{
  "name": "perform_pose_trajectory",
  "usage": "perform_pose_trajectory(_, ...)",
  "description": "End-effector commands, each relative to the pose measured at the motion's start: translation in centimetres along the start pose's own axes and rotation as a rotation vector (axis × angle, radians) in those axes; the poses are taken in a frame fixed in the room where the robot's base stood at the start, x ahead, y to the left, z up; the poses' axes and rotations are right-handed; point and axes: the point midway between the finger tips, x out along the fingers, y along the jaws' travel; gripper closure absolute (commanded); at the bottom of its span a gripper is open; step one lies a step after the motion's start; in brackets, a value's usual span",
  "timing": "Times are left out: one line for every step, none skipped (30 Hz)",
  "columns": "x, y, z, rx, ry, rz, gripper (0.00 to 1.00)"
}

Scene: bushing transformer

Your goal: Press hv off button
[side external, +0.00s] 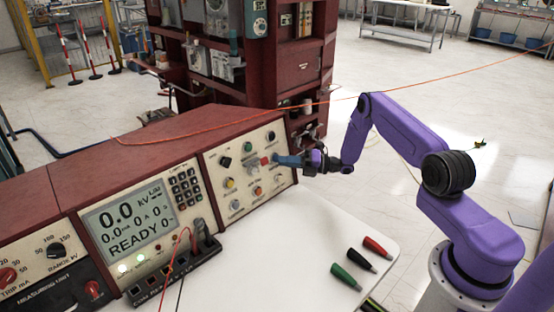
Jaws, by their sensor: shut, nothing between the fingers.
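The control panel (245,175) is a cream front on the right part of a dark red console, with several coloured buttons and knobs. A red button (265,160) shows near the middle right of this panel. My gripper (278,160) has blue fingers, shut and empty, with the tips at or very close to the panel face just right of the red button. I cannot tell whether the tips touch the panel. The button labels are too small to read, so I cannot tell which one is HV off. The fingers may hide part of the panel.
A display (130,222) reads 0.0 and READY. Red, black and green plugs (360,254) lie on the white table (300,235). Cables rise from the socket block (175,275). An orange wire (420,85) crosses above my arm. A dark red cabinet (290,70) stands behind.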

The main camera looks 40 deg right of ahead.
Motion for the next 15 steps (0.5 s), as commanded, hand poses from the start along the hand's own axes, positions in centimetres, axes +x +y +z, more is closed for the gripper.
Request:
perform_pose_trajectory(-0.19, 0.15, -0.09, 0.001, -0.001, 0.000, 1.00)
perform_pose_trajectory(-0.28, 0.21, -0.16, 0.001, -0.001, 0.000, 1.00)
perform_pose_trajectory(-0.37, 0.28, -0.21, 0.000, -0.001, 0.000, 1.00)
perform_pose_trajectory(-0.41, 0.32, -0.24, -0.001, -0.001, 0.000, 1.00)
perform_pose_trajectory(-0.44, 0.35, -0.25, -0.001, -0.001, 0.000, 1.00)
perform_pose_trajectory(-0.45, 0.36, -0.26, -0.002, -0.001, 0.000, 1.00)
perform_pose_trajectory(-0.45, 0.36, -0.26, -0.002, -0.001, 0.001, 1.00)
perform_pose_trajectory(-0.45, 0.36, -0.26, -0.002, -0.001, 0.001, 1.00)
perform_pose_trajectory(-0.45, 0.36, -0.26, -0.002, -0.001, 0.001, 1.00)
perform_pose_trajectory(-0.45, 0.36, -0.26, -0.001, -0.001, 0.001, 1.00)
perform_pose_trajectory(-0.45, 0.36, -0.26, -0.001, -0.001, 0.001, 1.00)
perform_pose_trajectory(-0.45, 0.36, -0.27, -0.001, -0.001, 0.001, 1.00)
perform_pose_trajectory(-0.47, 0.37, -0.28, -0.001, -0.001, 0.001, 1.00)
perform_pose_trajectory(-0.52, 0.40, -0.31, -0.001, -0.001, 0.001, 1.00)
perform_pose_trajectory(-0.64, 0.47, -0.38, 0.000, -0.001, 0.000, 1.00)
